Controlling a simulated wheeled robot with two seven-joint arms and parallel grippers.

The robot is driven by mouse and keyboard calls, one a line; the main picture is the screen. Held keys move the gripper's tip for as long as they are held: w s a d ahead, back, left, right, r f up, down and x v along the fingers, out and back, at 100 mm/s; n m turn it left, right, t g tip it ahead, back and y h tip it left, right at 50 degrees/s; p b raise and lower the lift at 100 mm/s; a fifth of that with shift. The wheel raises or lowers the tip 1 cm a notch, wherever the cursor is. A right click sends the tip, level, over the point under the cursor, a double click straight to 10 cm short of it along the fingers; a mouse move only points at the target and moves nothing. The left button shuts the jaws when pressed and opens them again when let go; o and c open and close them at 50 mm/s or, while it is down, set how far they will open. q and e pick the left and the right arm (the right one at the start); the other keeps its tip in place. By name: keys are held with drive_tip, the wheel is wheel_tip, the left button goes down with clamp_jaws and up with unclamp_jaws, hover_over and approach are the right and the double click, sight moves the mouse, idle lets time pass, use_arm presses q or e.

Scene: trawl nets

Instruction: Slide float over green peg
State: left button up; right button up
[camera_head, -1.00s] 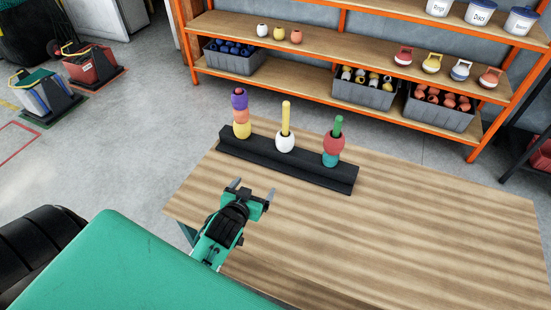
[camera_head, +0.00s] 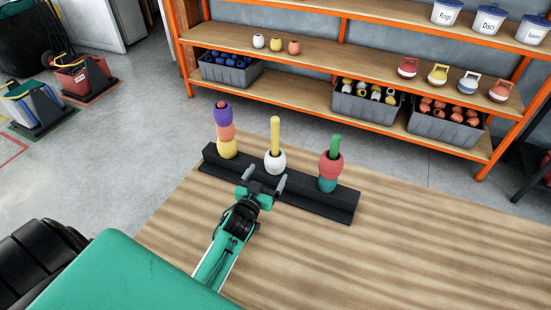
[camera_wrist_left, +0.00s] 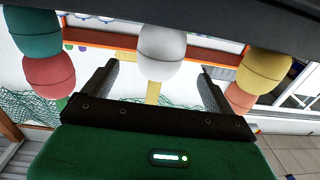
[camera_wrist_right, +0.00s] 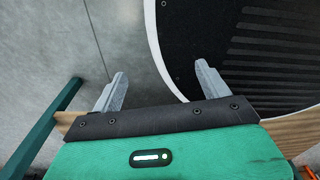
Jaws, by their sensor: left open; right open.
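A black rack (camera_head: 300,199) on the table holds three pegs. The green peg (camera_head: 335,143) at the right carries a red float (camera_head: 330,163) above a teal float (camera_head: 327,184). The yellow peg (camera_head: 275,135) in the middle carries a white float (camera_head: 275,161) at its base. My right gripper (camera_wrist_right: 160,85) is open and empty.
The wooden table (camera_head: 430,240) is clear to the right of the rack. Behind it, an orange shelf (camera_head: 350,65) holds grey bins, several floats and white tubs. The right wrist view shows grey floor and a dark rounded surface (camera_wrist_right: 240,45).

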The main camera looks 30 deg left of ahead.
sight(271, 167)
use_arm(q)
drive_tip(key=w, duration=0.5)
drive_tip(key=shift+a+r+p, duration=0.15)
drive_tip(key=shift+a+p, duration=0.1)
drive_tip(key=shift+p, duration=0.15)
drive_tip(key=w, duration=0.3)
drive_tip(key=shift+w+a, duration=0.1)
drive_tip(key=shift+a, duration=0.05)
drive_tip(key=shift+w+p, duration=0.3)
drive_tip(key=shift+w, duration=0.3)
use_arm(e)
drive_tip(key=shift+w+d+r, duration=0.1)
drive_tip(key=shift+w+r, duration=0.7)
drive_tip(key=shift+r, duration=0.1)
use_arm(q)
drive_tip(key=shift+c, duration=0.2)
